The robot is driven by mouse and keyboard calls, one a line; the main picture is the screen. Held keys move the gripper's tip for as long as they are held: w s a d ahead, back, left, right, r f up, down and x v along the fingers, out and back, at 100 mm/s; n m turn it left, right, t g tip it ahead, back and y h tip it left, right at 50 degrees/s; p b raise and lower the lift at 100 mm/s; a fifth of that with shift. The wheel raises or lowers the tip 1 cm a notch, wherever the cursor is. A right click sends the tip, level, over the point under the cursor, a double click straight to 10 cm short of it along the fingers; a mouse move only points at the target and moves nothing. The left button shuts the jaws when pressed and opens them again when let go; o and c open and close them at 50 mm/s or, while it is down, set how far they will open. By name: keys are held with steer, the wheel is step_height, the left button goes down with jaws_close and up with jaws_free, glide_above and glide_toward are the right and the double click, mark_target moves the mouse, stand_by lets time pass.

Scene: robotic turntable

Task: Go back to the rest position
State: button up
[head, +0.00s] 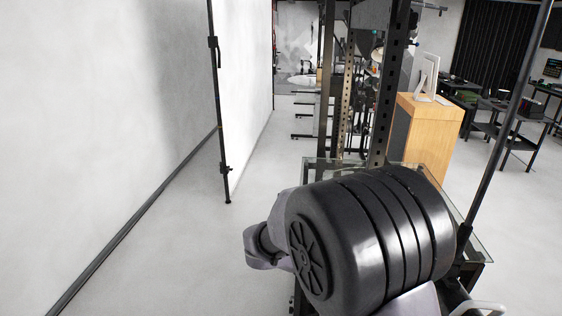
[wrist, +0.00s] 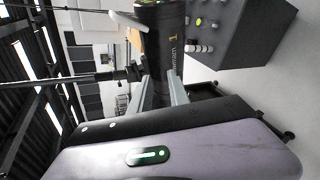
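In the wrist view my gripper (wrist: 159,78) shows with its two pale grey fingers apart. A dark shape with a gold mark and pale lettering (wrist: 172,38) lies in line with the gap between them. I cannot tell how far beyond the fingertips it is, and I see no clear contact. The gripper's body, with a lit green strip, fills the lower part of this view. In the head view my arm's large black ribbed joint covers the lower middle and right. My gripper's fingers do not show there.
In the head view a glass-topped table (head: 480,243) stands partly behind my arm. A wooden cabinet (head: 430,135) and dark metal uprights (head: 381,100) stand beyond. A white wall (head: 90,110) and a thin black pole (head: 220,120) are at left, with open floor (head: 205,235) beside them.

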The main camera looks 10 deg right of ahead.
steer(key=s+a+f+m+y+b, duration=0.2)
steer(key=s+f+y+b, duration=0.4)
steer(key=s+f+b, duration=0.45)
steer(key=s+a+f+m+t+y+b, duration=0.2)
steer(key=a+f+b, duration=0.4)
steer(key=b, duration=0.3)
steer(key=s+a+f+m+t+y+b, duration=0.2)
steer(key=a+f+t+y+b, duration=0.3)
steer(key=f+b, duration=0.4)
steer(key=shift+s+a+m+y, duration=0.3)
steer(key=shift+s+a+y, duration=0.15)
steer(key=shift+y, duration=0.35)
steer(key=shift+d+f, duration=0.1)
